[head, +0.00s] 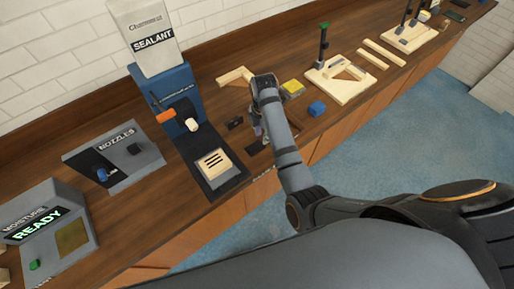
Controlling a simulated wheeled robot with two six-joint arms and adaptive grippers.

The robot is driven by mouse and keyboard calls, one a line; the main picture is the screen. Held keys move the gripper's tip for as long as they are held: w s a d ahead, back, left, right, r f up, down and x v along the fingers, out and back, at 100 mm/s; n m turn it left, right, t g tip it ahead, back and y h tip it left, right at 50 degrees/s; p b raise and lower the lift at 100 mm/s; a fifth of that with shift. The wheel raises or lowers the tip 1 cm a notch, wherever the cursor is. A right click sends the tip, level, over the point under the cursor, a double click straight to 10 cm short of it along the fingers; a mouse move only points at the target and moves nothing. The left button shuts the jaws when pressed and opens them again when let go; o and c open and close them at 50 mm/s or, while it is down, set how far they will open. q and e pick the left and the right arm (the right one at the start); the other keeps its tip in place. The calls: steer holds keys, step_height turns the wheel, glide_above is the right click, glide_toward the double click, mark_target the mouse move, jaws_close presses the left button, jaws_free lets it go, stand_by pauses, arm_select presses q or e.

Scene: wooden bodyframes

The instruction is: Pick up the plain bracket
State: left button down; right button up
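My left gripper is not in view.
The sealant dispenser (178,90) stands left of the gripper with a slotted pale block (213,163) on its base. The nozzles box (120,160) is at left.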

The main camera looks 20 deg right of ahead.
mark_target(260, 146)
step_height(260, 146, down, 3)
steer(key=shift+w+f, duration=0.1)
steer(key=shift+f, duration=0.1)
steer(key=shift+f+p, duration=0.2)
steer(key=shift+p, duration=0.35)
steer(key=f, duration=0.2)
steer(key=f+p, duration=0.1)
steer(key=f, duration=0.1)
steer(key=shift+w+a, duration=0.1)
steer(key=shift+a, duration=0.1)
steer(key=shift+f, duration=0.4)
jaws_close()
steer(key=shift+r, duration=0.1)
